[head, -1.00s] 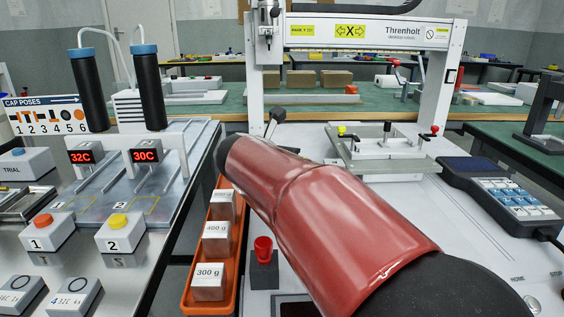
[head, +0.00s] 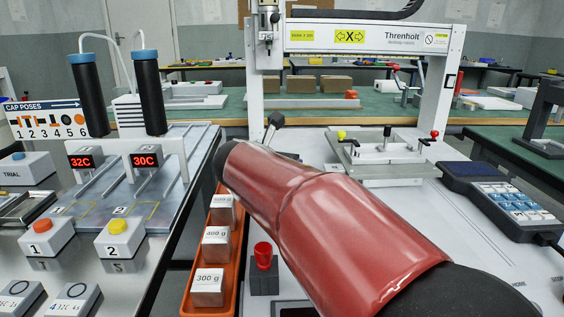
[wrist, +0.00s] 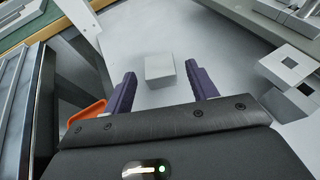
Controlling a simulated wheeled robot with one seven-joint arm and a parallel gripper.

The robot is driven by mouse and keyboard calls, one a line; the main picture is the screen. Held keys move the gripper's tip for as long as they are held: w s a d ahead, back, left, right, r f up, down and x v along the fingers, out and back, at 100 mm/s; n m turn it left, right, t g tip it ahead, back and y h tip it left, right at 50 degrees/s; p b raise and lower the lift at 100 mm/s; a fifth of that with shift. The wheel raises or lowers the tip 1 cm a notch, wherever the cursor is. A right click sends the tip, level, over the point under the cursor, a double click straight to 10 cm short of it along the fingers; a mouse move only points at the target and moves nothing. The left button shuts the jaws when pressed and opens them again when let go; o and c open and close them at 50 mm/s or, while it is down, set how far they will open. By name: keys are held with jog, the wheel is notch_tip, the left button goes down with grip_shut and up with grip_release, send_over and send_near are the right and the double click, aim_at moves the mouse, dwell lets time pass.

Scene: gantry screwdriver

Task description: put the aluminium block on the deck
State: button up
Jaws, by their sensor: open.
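In the wrist view a small pale grey block (wrist: 159,70), which looks like the aluminium block, sits on a light flat surface. My gripper (wrist: 160,68) has two purple fingers, spread open, with the block between and slightly beyond their tips. I see a gap on both sides of the block. In the head view my red arm hides my gripper and the block. A grey plate with clamps (head: 400,170), which may be the deck, lies under the gantry beam. I cannot tell for sure which surface is the deck.
An orange tray (head: 187,292) of weights labelled in grams stands left of my arm, beside a red button post (head: 263,265). The gantry frame (head: 437,110) rises behind. A keypad pendant (head: 505,195) lies at right. White base surface right of my arm is clear.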

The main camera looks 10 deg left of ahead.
jog(key=v, duration=1.1)
jog(key=shift+f+p, duration=0.1)
jog(key=shift+p, duration=0.25)
